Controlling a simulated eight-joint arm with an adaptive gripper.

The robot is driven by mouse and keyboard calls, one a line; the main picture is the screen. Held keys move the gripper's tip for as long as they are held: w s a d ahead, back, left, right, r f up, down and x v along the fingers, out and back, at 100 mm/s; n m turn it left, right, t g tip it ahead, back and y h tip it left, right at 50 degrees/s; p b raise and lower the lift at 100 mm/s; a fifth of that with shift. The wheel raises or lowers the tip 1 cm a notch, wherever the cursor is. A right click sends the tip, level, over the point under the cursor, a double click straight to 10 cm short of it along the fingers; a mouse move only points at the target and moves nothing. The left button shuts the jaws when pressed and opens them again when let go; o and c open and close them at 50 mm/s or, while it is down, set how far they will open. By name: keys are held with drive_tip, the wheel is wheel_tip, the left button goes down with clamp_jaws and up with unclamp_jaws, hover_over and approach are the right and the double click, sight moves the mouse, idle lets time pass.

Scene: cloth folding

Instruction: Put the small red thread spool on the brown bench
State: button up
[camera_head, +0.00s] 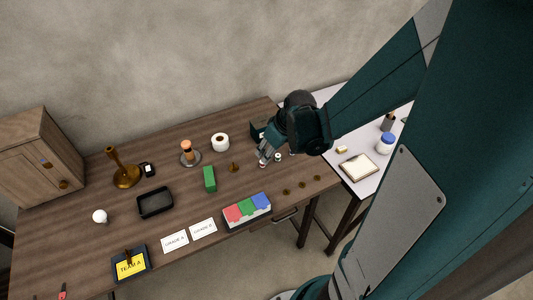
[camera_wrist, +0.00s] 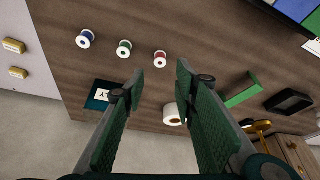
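The small red thread spool (camera_wrist: 160,59) stands on the brown bench (camera_wrist: 150,25) in the wrist view, just beyond and between my fingertips. In the head view a small reddish spool (camera_head: 263,164) shows right beside my gripper (camera_head: 267,154), on the brown bench (camera_head: 75,222). My gripper (camera_wrist: 158,72) is open, its two green-padded fingers apart with nothing between them. A green spool (camera_wrist: 124,48) and a blue spool (camera_wrist: 85,39) stand in a row beside the red one. The blue spool is hard to make out in the head view.
A white table (camera_head: 372,144) adjoins the bench on the right.

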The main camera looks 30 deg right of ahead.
drive_tip(key=shift+p+v, duration=0.5)
drive_tip(key=shift+v, duration=1.7)
drive_tip(key=shift+a+r, duration=0.1)
drive_tip(key=s+a+r+m+t, duration=0.1)
drive_tip(key=s+a+r, duration=0.4)
drive_tip(key=r, duration=0.3)
drive_tip(key=s+a+r+m+t+h, duration=0.1)
drive_tip(key=s+a+r+m+t, duration=0.1)
drive_tip(key=s+a+r, duration=0.4)
drive_tip(key=shift+s+a+r+m, duration=0.15)
drive_tip(key=shift+s+r+m, duration=0.15)
drive_tip(key=shift+s+r, duration=0.55)
drive_tip(key=shift+w+r, duration=0.1)
